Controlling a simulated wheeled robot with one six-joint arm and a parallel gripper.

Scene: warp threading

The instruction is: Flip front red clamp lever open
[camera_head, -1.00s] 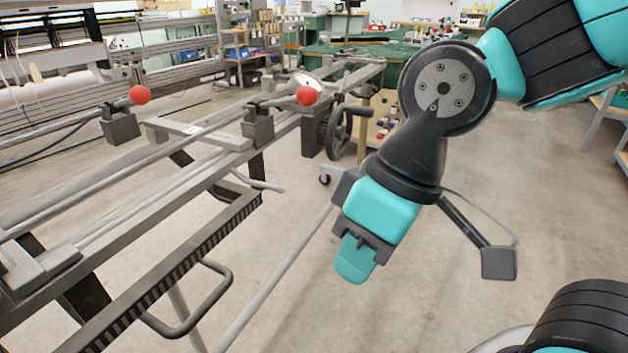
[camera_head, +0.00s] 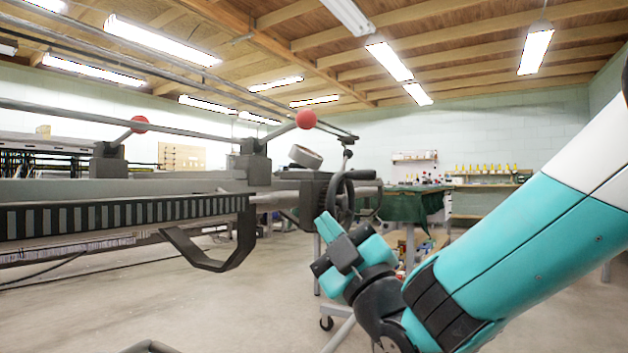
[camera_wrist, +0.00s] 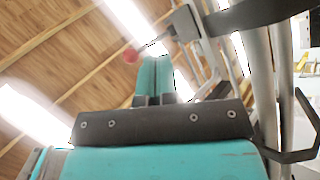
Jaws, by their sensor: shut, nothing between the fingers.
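Two clamp levers with red ball knobs stand on the grey machine frame. The larger, nearer-looking red knob (camera_head: 306,118) tops a slanted lever on a dark block at the frame's right part. The other red knob (camera_head: 140,124) is further left. My gripper (camera_head: 327,224) is below and slightly right of the nearer-looking knob, apart from it, fingers pointing up. In the wrist view, the closed teal fingers (camera_wrist: 155,80) are empty, and one red knob (camera_wrist: 131,55) shows just left of their tips. The wrist view does not show which lever it belongs to.
A handwheel (camera_head: 346,198) sits close above my gripper at the frame's end. A dark bent handle (camera_head: 213,262) hangs under the toothed rail (camera_head: 130,216). A green-covered table (camera_head: 410,203) stands behind. The floor below is open.

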